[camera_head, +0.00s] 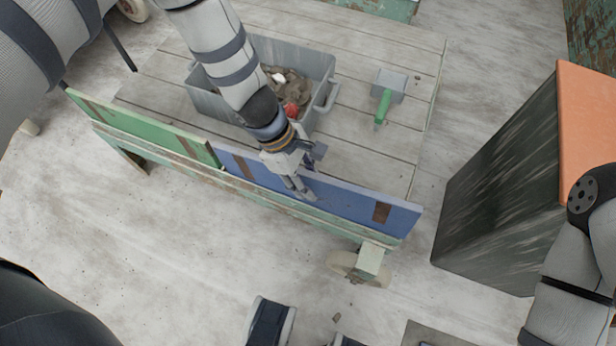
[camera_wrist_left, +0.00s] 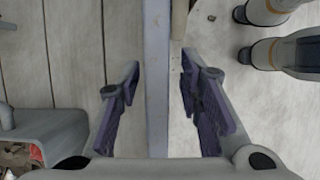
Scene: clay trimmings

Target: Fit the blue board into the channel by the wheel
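The blue board (camera_head: 340,199) with brown patches stands on edge along the near side of the cart, above the wheel (camera_head: 350,266). Its lower edge meets the pale green rail (camera_head: 230,183); I cannot tell how deep it sits in the channel. My left gripper (camera_head: 300,186) is over the board's top edge. In the left wrist view, the left gripper (camera_wrist_left: 158,95) is open, its fingers on either side of the board (camera_wrist_left: 157,50), with a gap visible on both sides. My right gripper is out of view; only its arm shows at right.
A green board (camera_head: 140,126) stands in line to the left of the blue one. A grey bin (camera_head: 205,97) with clay scraps and a red item, and a green-handled tool (camera_head: 384,104), rest on the cart deck. A dark, orange-topped block (camera_head: 500,190) stands right of the cart.

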